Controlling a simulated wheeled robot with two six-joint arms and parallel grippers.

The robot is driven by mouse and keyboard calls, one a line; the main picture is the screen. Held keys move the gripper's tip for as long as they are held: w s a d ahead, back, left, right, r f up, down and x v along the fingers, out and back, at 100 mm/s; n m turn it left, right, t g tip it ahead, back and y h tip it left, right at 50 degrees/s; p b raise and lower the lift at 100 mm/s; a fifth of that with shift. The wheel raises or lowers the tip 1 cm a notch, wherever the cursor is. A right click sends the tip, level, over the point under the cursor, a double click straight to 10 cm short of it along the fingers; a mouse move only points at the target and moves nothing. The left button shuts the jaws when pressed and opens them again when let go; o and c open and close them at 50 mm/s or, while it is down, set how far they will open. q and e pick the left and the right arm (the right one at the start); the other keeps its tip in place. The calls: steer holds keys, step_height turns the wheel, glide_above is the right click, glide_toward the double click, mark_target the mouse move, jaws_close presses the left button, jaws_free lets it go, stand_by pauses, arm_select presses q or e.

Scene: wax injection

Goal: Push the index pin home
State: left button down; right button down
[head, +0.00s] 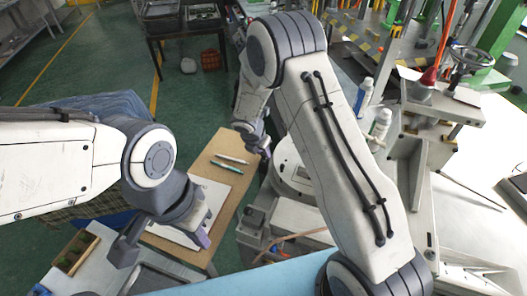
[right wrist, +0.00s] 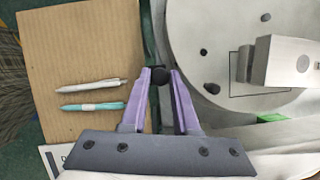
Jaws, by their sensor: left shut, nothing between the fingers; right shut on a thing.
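In the right wrist view, the purple fingers of my right gripper (right wrist: 160,85) are shut on a small black knob (right wrist: 160,74), which looks like the index pin's head. The knob sits at the left edge of a round pale grey plate (right wrist: 225,35). The fingers hide the pin's shaft, so I cannot tell how deep it sits. In the head view my right gripper (head: 264,147) is beside the round white base (head: 288,158). My left gripper (head: 202,236) is shut and empty, over the near part of the brown board.
A brown board (right wrist: 60,25) carries a white pen (right wrist: 90,85) and a teal pen (right wrist: 92,106). The plate has several dark studs and a grey block (right wrist: 290,62). White bottles (head: 380,122) and a machine with a handwheel (head: 470,58) stand right of my right arm.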

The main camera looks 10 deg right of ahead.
steer(key=c, duration=0.7)
jaws_free()
steer(key=shift+f, duration=0.2)
steer(key=shift+r, duration=0.1)
arm_select(q)
steer(key=shift+f+b, duration=0.45)
steer(key=shift+f, duration=0.05)
arm_select(e)
steer(key=v, duration=1)
steer(key=shift+s+a+r, duration=0.1)
steer(key=shift+r, duration=0.1)
steer(key=shift+s, duration=0.1)
